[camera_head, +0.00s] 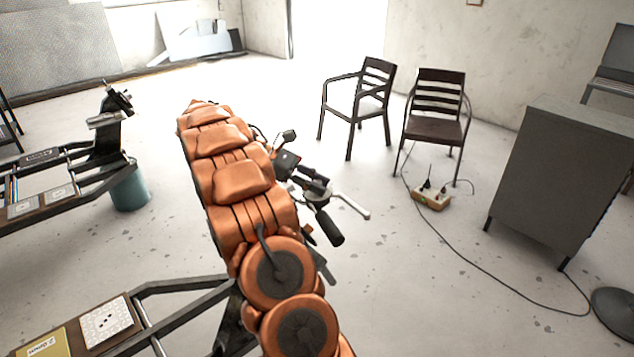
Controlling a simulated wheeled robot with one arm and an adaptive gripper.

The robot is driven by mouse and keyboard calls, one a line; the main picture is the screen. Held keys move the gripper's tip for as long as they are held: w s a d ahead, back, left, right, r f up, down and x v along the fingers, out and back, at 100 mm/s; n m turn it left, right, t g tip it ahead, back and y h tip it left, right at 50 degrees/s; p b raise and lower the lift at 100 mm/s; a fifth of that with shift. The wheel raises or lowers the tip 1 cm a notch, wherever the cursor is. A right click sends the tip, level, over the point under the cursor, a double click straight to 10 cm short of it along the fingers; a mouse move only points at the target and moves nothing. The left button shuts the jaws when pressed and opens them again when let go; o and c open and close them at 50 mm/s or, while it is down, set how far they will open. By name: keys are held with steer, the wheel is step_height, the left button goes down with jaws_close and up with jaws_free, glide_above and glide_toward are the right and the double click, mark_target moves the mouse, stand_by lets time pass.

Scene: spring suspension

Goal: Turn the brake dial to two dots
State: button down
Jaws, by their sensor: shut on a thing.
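A handlebar assembly shows just right of my orange arm, with a black grip (329,228) and a silver lever (352,207). Dark clamps and fittings (310,181) sit where the lever joins the bar. I cannot make out the brake dial or any dot marks on it; it is too small or hidden. My arm runs from the bottom centre up past the handlebar and covers what lies behind it. I cannot pick out my gripper's fingers, nor what they hold.
A white card with black dots (105,322) and a yellow card (47,346) lie on a black frame at bottom left. Another frame with a clamp (113,104) stands left.

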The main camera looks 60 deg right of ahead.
steer(key=c, duration=0.9)
jaws_free()
steer(key=shift+c, duration=0.2)
steer(key=shift+f+h+b, duration=0.15)
steer(key=shift+h+b, duration=0.25)
steer(key=shift+b, duration=0.3)
